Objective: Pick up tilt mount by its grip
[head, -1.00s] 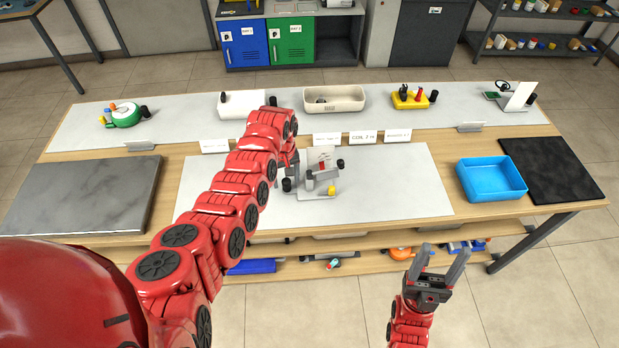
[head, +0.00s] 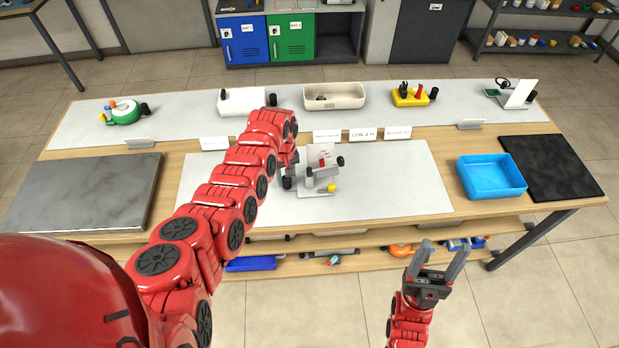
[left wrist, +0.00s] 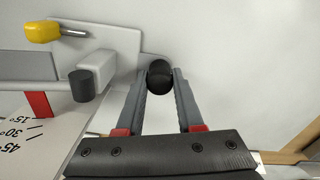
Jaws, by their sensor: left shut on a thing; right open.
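The tilt mount (head: 318,188) stands on the white mat, a grey fixture with an upright angle-scale plate (left wrist: 45,143), a red pointer (left wrist: 38,104) and a grey bar. A yellow-handled pin (left wrist: 45,32) sits at one side of it. My left gripper (head: 289,175) is at the mount's left side. In the left wrist view its two fingers are closed on a round black grip (left wrist: 160,73) at the end of a grey arm of the mount. Part of the grip is hidden by the fingers. My right gripper (head: 442,252) is open and empty in front of the table.
A blue tray (head: 490,178) and a black mat (head: 548,168) lie at the right, a grey slab (head: 85,192) at the left. A beige bin (head: 334,97), a yellow block (head: 410,97) and small label cards stand behind. The white mat (head: 395,190) is free right of the mount.

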